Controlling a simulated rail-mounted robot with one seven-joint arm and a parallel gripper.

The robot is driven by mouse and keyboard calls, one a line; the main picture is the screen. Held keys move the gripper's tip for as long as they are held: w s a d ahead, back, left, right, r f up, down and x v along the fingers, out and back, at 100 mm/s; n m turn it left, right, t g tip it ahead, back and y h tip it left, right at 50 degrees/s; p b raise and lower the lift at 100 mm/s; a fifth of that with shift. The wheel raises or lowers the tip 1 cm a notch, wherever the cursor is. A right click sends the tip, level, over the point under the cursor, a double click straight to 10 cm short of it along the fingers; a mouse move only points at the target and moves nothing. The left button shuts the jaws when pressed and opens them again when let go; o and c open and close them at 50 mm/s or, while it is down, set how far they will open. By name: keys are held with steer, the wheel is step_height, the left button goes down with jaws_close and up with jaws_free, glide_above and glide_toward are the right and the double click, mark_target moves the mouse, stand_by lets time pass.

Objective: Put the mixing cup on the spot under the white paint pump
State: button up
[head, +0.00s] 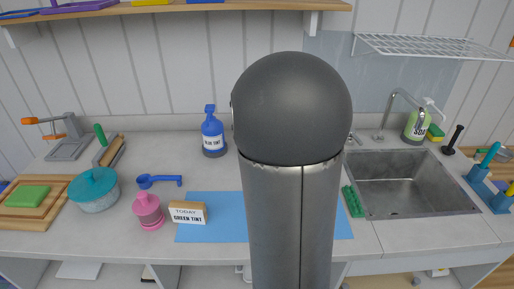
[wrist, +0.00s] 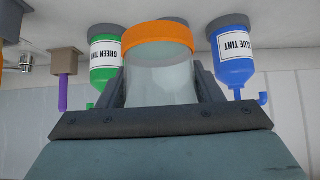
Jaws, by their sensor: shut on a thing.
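In the wrist view my gripper (wrist: 162,84) is shut on the mixing cup (wrist: 160,70), a clear cup with an orange band at the end away from my wrist. The wrist picture is upside down. Behind the cup stand a green tint pump (wrist: 105,62) and a blue tint pump (wrist: 234,62). Between them a grey base (wrist: 174,20) shows above the cup; the rest of that thing is hidden, so I cannot tell if it is the white paint pump. In the head view my arm hides the gripper, the cup and the spot; the blue tint pump (head: 213,138) shows there.
A blue mat (head: 215,228) lies mid-counter with a "TODAY GREEN TINT" sign (head: 188,213). A pink jar (head: 148,211), blue scoop (head: 158,181) and teal-lidded pot (head: 95,192) stand left. A sink (head: 405,185) is right. A shelf (head: 170,8) overhangs the back.

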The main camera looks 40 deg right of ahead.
steer(key=w+d+f, duration=0.3)
steer(key=w, duration=0.5)
steer(key=shift+w+d+b, duration=0.2)
steer(key=shift+d+b, duration=0.1)
steer(key=shift+d, duration=0.1)
step_height(320, 180, down, 8)
steer(key=b, duration=0.8)
steer(key=shift+f+b, duration=0.35)
steer(key=shift+b, duration=0.1)
steer(key=o, duration=1.4)
steer(key=b+v, duration=0.1)
steer(key=v, duration=1.6)
steer(key=shift+s+a+r, duration=0.1)
steer(key=shift+s+r, duration=0.1)
